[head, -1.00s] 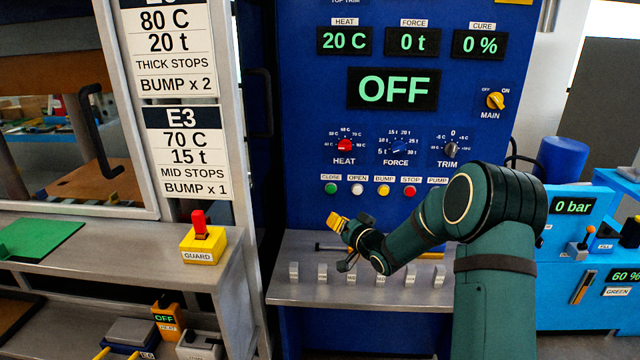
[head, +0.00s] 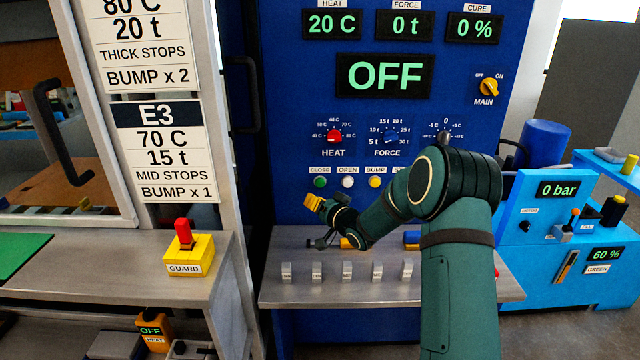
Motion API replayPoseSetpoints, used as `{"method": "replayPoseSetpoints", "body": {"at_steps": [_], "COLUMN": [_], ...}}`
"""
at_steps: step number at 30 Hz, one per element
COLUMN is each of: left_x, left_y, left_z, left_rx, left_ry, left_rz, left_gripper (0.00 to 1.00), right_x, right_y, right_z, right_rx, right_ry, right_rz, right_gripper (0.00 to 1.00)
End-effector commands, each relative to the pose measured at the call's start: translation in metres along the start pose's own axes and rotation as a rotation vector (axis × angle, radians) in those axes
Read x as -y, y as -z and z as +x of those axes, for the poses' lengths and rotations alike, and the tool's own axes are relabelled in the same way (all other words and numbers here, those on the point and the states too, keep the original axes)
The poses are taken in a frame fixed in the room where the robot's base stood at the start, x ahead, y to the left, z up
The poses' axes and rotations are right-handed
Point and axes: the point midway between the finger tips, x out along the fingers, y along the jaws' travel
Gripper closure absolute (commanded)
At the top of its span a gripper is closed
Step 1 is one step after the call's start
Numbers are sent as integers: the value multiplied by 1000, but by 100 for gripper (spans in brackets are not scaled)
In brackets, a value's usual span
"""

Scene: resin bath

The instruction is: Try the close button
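The green close button (head: 320,181) sits under its CLOSE label at the left end of a button row on the blue press panel (head: 290,110). My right gripper (head: 314,203) reaches in from the right. Its yellow fingertip end is just below the close button in the picture and does not cover it. I cannot tell the gap in depth to the panel, or whether the fingers are together. The white open button (head: 348,181) and yellow bump button (head: 375,181) are visible; my arm hides the buttons farther right. My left gripper is not in view.
A grey shelf (head: 330,292) with several upright metal tabs juts out below the panel. The main switch (head: 489,87) is at upper right, and the display (head: 384,76) reads OFF. A yellow guard box (head: 190,254) with a red lever stands at left. A blue unit (head: 540,225) is at right.

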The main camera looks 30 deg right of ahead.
Motion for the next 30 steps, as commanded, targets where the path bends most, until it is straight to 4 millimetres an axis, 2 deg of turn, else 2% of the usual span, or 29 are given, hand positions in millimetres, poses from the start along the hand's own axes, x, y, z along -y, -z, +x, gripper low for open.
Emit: {"method": "replayPoseSetpoints", "body": {"at_steps": [6, 15, 30], "left_x": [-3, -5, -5], "left_y": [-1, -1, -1], "left_z": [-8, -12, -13], "left_rx": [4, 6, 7], "left_ry": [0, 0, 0], "left_rz": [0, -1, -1], "left_gripper": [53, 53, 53], "right_x": [-12, -26, -28], "right_y": [13, 25, 28], "right_z": [24, 48, 53], "right_rx": [0, 1, 1], "right_ry": [0, 1, 0], "right_rz": [-1, 0, 1], "right_gripper": [100, 100, 100]}}
